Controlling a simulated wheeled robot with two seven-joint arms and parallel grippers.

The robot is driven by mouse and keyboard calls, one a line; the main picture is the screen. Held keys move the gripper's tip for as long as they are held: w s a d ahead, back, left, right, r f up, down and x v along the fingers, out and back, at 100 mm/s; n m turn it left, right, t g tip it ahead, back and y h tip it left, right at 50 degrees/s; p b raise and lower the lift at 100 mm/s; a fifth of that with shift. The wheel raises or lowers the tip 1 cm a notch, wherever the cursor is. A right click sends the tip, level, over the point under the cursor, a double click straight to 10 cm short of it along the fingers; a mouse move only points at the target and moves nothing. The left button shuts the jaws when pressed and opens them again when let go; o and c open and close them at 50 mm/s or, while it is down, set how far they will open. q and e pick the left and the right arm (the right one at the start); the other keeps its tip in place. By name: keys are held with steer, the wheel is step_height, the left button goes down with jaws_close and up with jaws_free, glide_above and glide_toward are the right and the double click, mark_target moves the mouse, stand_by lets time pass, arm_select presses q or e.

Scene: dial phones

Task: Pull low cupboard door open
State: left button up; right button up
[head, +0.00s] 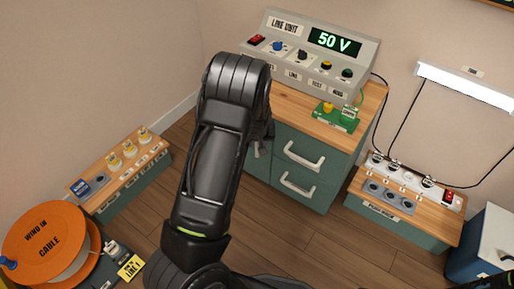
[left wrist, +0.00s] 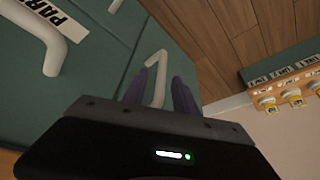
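The low cupboard door (left wrist: 117,62) is a green panel with a pale upright bar handle (left wrist: 158,72) in the left wrist view. It looks shut. In the head view my arm covers most of this side of the green cabinet (head: 325,150). My left gripper (left wrist: 160,90) is close to the door, with one dark finger on each side of the handle. Gaps show between the handle and both fingers, so it looks open; I cannot tell whether either finger touches. In the head view the left gripper (head: 260,143) is mostly behind my forearm. My right gripper does not show.
Two drawers with pale handles (head: 305,155) are right of my arm. The line unit (head: 318,58) stands on the cabinet top. A low socket bench (head: 118,172) and orange cable reel (head: 45,243) are left; another bench (head: 405,205) and blue box (head: 480,245) are right. Wooden floor (head: 335,250) is clear in front.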

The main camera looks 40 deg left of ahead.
arm_select(q)
steer(key=shift+b+x, duration=0.5)
steer(key=shift+x, duration=1.45)
jaws_close()
